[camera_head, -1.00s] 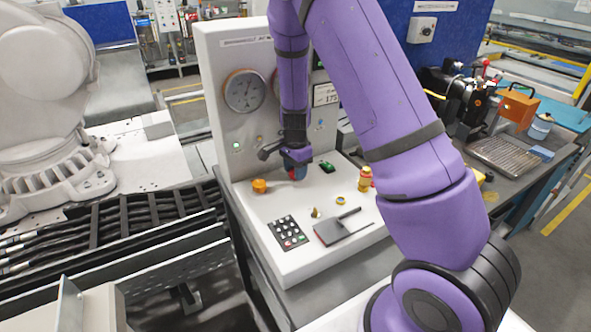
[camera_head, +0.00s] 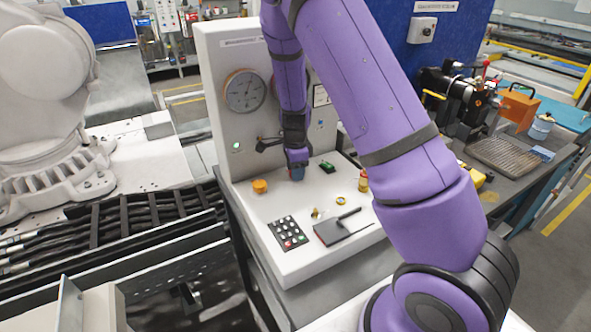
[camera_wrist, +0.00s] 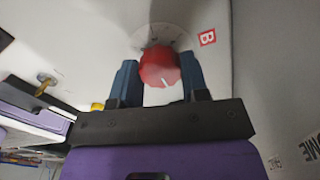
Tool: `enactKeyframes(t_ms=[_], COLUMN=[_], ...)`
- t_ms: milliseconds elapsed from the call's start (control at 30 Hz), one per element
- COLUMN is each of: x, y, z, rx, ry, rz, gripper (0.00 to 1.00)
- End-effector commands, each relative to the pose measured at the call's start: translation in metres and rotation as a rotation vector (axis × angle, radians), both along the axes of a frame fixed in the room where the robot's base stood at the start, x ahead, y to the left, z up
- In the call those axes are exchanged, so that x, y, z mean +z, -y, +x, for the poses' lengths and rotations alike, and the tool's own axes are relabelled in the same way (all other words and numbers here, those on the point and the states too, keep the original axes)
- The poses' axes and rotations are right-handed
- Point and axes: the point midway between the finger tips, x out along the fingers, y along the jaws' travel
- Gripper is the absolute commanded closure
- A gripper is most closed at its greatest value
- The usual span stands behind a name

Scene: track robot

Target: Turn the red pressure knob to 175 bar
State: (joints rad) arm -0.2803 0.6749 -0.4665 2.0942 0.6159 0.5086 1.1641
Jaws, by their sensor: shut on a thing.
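The red knob (camera_wrist: 158,68) shows in the wrist view between the two blue fingers of my gripper (camera_wrist: 160,80). The fingers are shut on its sides. A white pointer line is on the knob's side toward the camera, and a pale dial plate with marks is behind it; I cannot read the marks. A red square label with a letter B (camera_wrist: 207,38) is beside the dial. In the head view my gripper (camera_head: 297,173) is down at the white console (camera_head: 265,220) and hides the knob. A round gauge (camera_head: 245,91) is on the upright panel; its reading is too small to tell.
An orange knob (camera_head: 260,186) stands left of my gripper and a green-lit switch (camera_head: 327,166) to its right. A keypad (camera_head: 287,233), a dark flat plate with a handle (camera_head: 342,229) and a red-yellow button (camera_head: 363,182) are also on the console.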

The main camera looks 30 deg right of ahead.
Motion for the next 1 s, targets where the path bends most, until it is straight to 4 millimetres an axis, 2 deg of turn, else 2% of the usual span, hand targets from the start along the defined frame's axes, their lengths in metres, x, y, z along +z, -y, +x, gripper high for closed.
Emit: enactKeyframes(t_ms=[200,233,300,333,667,767,1000], x=[0.001,0.001,0.001,0.001,0.004,0.014,0.052], y=[0.000,0.000,0.000,0.000,0.000,-0.001,0.000], z=[0.001,0.001,0.001,0.001,0.001,0.001,0.001], rx=[0.001,0.001,0.001,0.001,0.002,0.005,0.003], ry=[0.004,0.004,0.003,0.003,0.002,0.004,0.005], rz=[-0.001,-0.001,-0.001,-0.001,0.000,-0.001,0.000], gripper=[0.82,0.52,0.36,0.33,0.33,0.33,0.33])
